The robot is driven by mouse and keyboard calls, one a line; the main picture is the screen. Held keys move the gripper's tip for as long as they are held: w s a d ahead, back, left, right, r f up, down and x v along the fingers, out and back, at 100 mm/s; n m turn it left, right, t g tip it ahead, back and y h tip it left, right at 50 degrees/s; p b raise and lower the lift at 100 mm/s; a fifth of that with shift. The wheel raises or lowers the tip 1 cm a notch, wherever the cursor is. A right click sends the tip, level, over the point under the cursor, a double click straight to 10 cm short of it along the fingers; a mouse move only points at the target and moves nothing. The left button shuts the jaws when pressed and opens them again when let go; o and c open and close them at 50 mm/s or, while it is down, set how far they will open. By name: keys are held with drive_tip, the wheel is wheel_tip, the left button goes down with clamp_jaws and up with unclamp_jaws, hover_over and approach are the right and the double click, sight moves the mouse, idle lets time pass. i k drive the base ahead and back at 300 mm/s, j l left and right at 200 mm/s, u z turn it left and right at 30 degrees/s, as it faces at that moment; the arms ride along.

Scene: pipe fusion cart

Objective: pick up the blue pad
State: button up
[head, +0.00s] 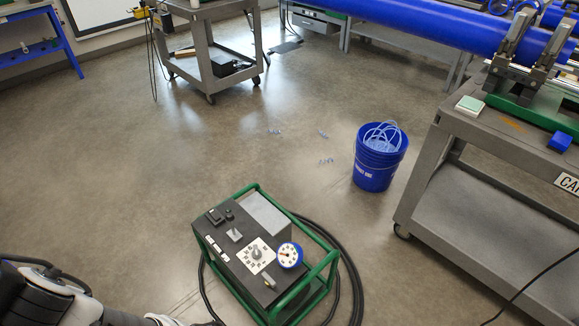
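The blue pad (560,141) is a small blue block lying on the near part of the grey cart's top (500,130), at the right of the head view. It sits apart from a small pale green and white block (469,105) on the same top. Nothing is touching the pad from above. Part of my arm shows at the bottom left, far from the cart. My gripper is outside the picture.
A large blue pipe (420,25) in metal clamps (515,45) lies over the cart. A blue bucket (380,165) with shavings stands beside it. A green-framed control unit (265,255) with black hoses is on the floor in front. The floor at left is mostly clear.

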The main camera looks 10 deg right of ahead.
sight(560, 142)
drive_tip(key=z, duration=1.7)
